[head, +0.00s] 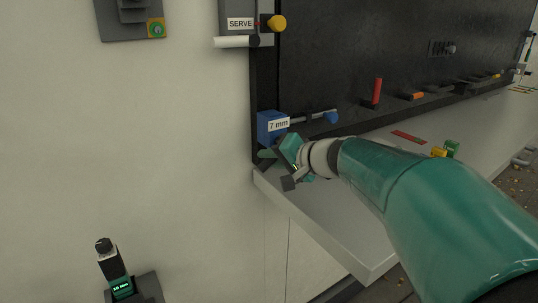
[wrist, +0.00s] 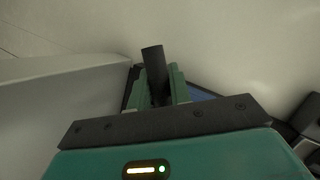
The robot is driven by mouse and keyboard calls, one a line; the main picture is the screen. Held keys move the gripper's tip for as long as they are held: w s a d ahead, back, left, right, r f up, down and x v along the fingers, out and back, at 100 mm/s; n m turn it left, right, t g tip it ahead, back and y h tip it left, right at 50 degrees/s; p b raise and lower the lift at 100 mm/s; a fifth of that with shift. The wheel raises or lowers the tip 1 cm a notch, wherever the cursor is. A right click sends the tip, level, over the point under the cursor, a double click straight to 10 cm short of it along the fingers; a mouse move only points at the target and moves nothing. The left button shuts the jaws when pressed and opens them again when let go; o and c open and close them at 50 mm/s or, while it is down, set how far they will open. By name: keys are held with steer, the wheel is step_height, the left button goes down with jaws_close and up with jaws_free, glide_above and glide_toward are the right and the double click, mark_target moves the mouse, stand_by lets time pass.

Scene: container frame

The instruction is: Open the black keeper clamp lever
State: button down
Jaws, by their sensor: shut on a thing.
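My gripper (wrist: 159,84) has its two green fingers closed on a black rod-like lever (wrist: 153,62) in the wrist view. The lever's rounded end sticks out beyond the fingertips, tilted slightly left. I take it for the black keeper clamp lever; its base is hidden between the fingers. In the head view my gripper (head: 268,154) is at the left end of the bench, just below a blue block labelled "7 mm" (head: 271,126). The lever cannot be made out there, and the gripper body hides part of this spot.
The pale bench (head: 330,235) runs right below a dark back panel (head: 350,60). A red cylinder (head: 377,91) and a blue-ended rod (head: 331,117) are along the panel. A black-topped device (head: 112,262) is at lower left. The wall on the left is mostly bare.

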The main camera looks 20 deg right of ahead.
steer(key=shift+w+d+f+n+h, duration=0.1)
steer(key=shift+d+f+n+h, duration=0.3)
steer(key=shift+n+h, duration=0.45)
steer(key=shift+w+d+f+n+t+h, duration=0.15)
steer(key=shift+d+f+n+h, duration=0.15)
steer(key=shift+n+h, duration=0.25)
steer(key=shift+d+f+n+t+h, duration=0.15)
steer(key=shift+d+n+h, duration=0.15)
steer(key=shift+n, duration=0.4)
steer(key=shift+w+d+f+n+t+h, duration=0.15)
steer(key=shift+d+n+t+h, duration=0.2)
steer(key=shift+n+h, duration=0.35)
steer(key=shift+w+d+n+h, duration=0.2)
steer(key=shift+d+n+h, duration=0.35)
steer(key=shift+n, duration=0.45)
steer(key=shift+d+t, duration=0.1)
steer(key=shift+t, duration=0.15)
steer(key=c, duration=1.3)
jaws_free()
